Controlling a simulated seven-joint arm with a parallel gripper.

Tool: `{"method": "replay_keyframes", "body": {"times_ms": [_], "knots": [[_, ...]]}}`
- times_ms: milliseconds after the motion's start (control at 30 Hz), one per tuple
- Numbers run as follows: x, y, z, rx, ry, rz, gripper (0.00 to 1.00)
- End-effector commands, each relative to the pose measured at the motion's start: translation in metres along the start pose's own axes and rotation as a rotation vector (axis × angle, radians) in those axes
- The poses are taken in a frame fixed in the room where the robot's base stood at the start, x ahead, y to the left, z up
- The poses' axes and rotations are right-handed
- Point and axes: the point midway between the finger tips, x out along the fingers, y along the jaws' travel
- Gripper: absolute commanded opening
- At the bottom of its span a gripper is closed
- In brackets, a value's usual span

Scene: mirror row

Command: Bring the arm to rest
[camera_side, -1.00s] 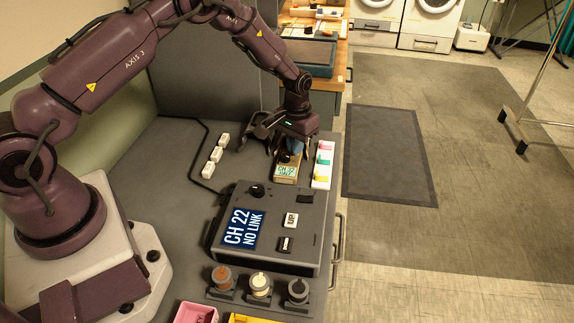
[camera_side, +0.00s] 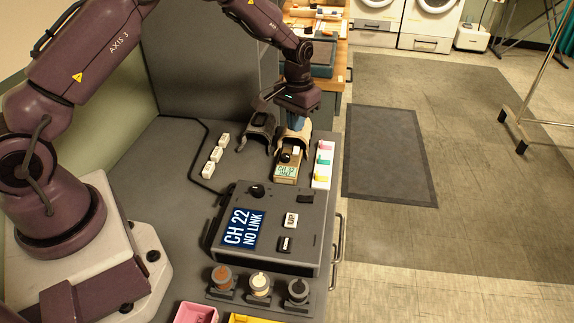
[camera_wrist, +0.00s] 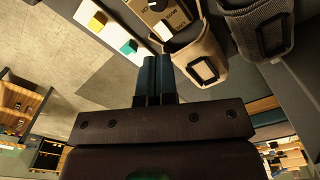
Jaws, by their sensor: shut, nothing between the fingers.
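My gripper (camera_side: 295,122) is above the back part of the grey bench (camera_side: 150,190), over a tan holder (camera_side: 292,137). In the wrist view its two blue-grey fingers (camera_wrist: 155,75) are together with nothing between them. A small tan unit (camera_side: 286,171) with a dark knob and a screen, partly readable as CH 22, sits at the tan holder. The tan holder also shows in the wrist view (camera_wrist: 195,48), close to my fingertips. I cannot tell whether they touch it. A dark holder (camera_side: 259,130) stands to the left of the tan one.
A grey console (camera_side: 270,228) reading "CH 22 NO LINK" stands in front. A white strip with coloured switches (camera_side: 322,165) is to the right. Small white blocks (camera_side: 215,155) lie left. Three round knobs (camera_side: 259,285), a pink bin (camera_side: 195,313) and a yellow bin (camera_side: 255,319) are at the near edge.

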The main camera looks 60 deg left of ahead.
Motion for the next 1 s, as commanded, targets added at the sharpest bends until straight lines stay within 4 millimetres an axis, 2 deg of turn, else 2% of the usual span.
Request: {"method": "replay_keyframes", "body": {"times_ms": [233,333,400,467,667,800,1000], "knots": [[0.001,0.000,0.002,0.008,-0.007,-0.001,0.00],[0.010,-0.002,0.018,0.015,-0.053,-0.006,0.00],[0.004,-0.003,0.034,0.025,-0.080,-0.008,0.00],[-0.011,-0.003,0.047,0.037,-0.086,-0.008,0.00],[-0.079,0.002,0.093,0.083,-0.054,-0.002,0.00],[-0.127,0.005,0.133,0.118,0.001,0.005,0.00],[-0.180,0.005,0.194,0.167,0.104,0.015,0.00]]}}
